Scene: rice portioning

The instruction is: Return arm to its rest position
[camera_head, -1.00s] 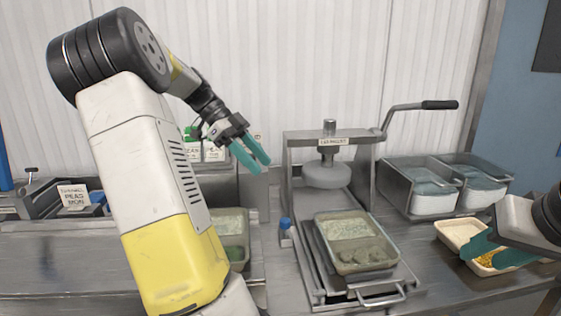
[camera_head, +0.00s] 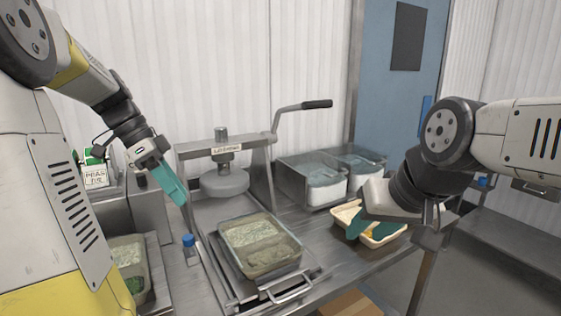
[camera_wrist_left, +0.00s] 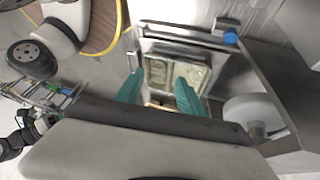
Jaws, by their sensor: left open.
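My left gripper (camera_head: 172,186) hangs in the air left of the press, with teal fingers pointing down and nothing between them. In the left wrist view its two fingers (camera_wrist_left: 160,90) are spread apart, with the tray visible beyond them. My right gripper (camera_head: 372,226) is low over a small cream container (camera_head: 345,210) at the right. Its teal fingers look apart, with some yellow food showing between them; the gripper body partly hides the container.

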